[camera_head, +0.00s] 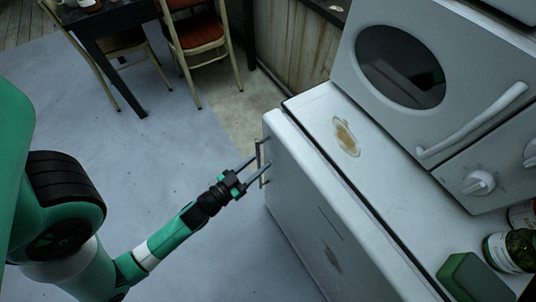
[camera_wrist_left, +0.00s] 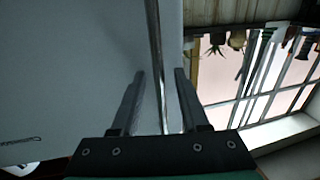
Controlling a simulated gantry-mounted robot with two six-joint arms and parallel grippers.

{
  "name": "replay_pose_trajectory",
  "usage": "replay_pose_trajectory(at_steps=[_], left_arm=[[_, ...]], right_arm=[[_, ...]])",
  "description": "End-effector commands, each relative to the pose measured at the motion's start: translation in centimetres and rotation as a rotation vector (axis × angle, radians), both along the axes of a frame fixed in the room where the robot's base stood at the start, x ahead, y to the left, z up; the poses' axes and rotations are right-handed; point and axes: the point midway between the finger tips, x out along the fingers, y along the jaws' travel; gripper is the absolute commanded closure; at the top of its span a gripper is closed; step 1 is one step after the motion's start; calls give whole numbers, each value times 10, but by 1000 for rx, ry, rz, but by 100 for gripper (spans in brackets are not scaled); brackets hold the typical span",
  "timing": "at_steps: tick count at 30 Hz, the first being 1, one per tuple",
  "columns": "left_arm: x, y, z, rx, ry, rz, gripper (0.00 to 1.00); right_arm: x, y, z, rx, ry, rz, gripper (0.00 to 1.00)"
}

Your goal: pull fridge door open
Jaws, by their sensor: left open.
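The white fridge (camera_head: 345,185) stands right of centre in the head view, its door (camera_head: 300,205) facing left. A dark seam runs between the door and the body, and I cannot tell from it whether the door is ajar. A thin metal handle (camera_head: 259,150) is at the door's far end. My left gripper (camera_head: 262,165) is open at the handle. In the left wrist view the handle bar (camera_wrist_left: 155,45) runs between the two open fingers (camera_wrist_left: 160,76), without clear contact on either. My right gripper is not in view.
A white oven-like appliance (camera_head: 450,85) with a round window stands on the fridge. Jars (camera_head: 512,252) and a green block (camera_head: 472,277) are at lower right. A dark table (camera_head: 110,20) and chairs (camera_head: 195,38) stand at the back. The grey floor (camera_head: 110,140) left of the door is clear.

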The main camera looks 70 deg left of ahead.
Motion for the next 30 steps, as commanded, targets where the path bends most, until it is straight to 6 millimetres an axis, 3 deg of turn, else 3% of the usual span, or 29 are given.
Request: replay_pose_trajectory(at_steps=[10, 17, 30], left_arm=[[2, 1, 0, 0, 0, 1, 57], [2, 1, 0, 1, 0, 1, 99], [2, 1, 0, 1, 0, 1, 100]], right_arm=[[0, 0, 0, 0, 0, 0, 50], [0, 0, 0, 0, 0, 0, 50], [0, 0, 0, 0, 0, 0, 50]])
